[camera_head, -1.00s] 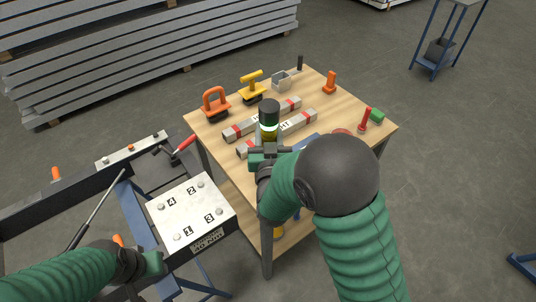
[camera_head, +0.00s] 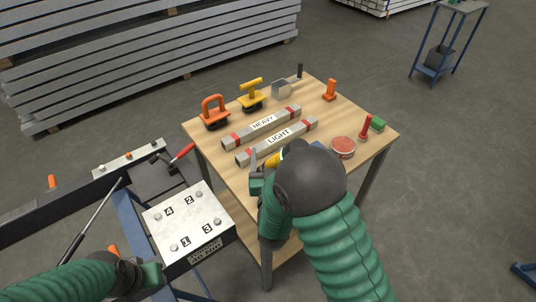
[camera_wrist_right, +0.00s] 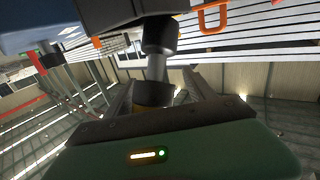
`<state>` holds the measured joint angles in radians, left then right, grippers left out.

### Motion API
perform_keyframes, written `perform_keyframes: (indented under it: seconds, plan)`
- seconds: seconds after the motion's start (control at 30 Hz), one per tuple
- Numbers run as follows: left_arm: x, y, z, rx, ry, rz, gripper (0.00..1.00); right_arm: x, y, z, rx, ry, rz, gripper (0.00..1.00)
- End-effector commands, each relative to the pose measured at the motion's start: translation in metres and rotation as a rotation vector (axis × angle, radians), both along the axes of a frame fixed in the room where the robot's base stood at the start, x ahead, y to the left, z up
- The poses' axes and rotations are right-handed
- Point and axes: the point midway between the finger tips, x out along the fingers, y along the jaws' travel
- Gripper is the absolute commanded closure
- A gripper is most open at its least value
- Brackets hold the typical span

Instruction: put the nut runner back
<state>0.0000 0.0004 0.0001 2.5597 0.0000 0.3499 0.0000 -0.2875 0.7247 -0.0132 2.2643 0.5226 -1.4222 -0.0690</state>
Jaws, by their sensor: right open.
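The nut runner shows in the head view as a short yellow piece (camera_head: 272,161) near the table's front edge, mostly hidden behind my right wrist. In the right wrist view a dark and silver tool shaft (camera_wrist_right: 157,66), which I take to be the nut runner, stands between the spread fingers of my right gripper (camera_wrist_right: 160,95). My right gripper also shows in the head view (camera_head: 258,178), low at the front of the wooden table (camera_head: 225,151), and is open. Whether it touches the tool cannot be told. My left gripper (camera_head: 150,275) is at the lower left, away from the table; its jaws are unclear.
The table also holds HEAVY (camera_head: 262,127) and LIGHT (camera_head: 278,142) bars, an orange-handled tool (camera_head: 214,108), a yellow-handled tool (camera_head: 252,94), a round red tin (camera_head: 343,147) and a red-handled item (camera_head: 366,127). A numbered bolt plate (camera_head: 188,222) is at left.

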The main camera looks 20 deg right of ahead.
Motion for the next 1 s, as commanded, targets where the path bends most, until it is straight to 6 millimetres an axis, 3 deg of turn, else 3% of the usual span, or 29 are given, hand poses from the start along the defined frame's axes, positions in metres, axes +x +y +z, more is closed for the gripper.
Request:
perform_keyframes:
  seconds: [0.43,0.57,0.77,0.87,1.0]
  plan:
    - [0.000,0.000,0.001,0.000,0.000,0.000,0.64,-0.006,0.003,0.005,0.001,-0.009,0.001,0.41]
    - [0.000,0.000,-0.001,0.000,0.000,0.000,0.64,-0.031,0.008,0.005,-0.001,-0.009,0.002,0.41]
    - [0.000,0.000,-0.005,0.000,0.000,0.000,0.64,-0.085,0.022,0.005,-0.001,-0.010,0.003,0.41]
    - [0.000,0.000,0.021,0.000,0.001,0.000,0.64,-0.101,0.025,0.014,-0.003,-0.004,0.000,0.41]
    - [0.000,0.000,0.030,0.000,-0.001,0.000,0.64,-0.113,0.028,0.010,-0.001,-0.009,-0.001,0.41]
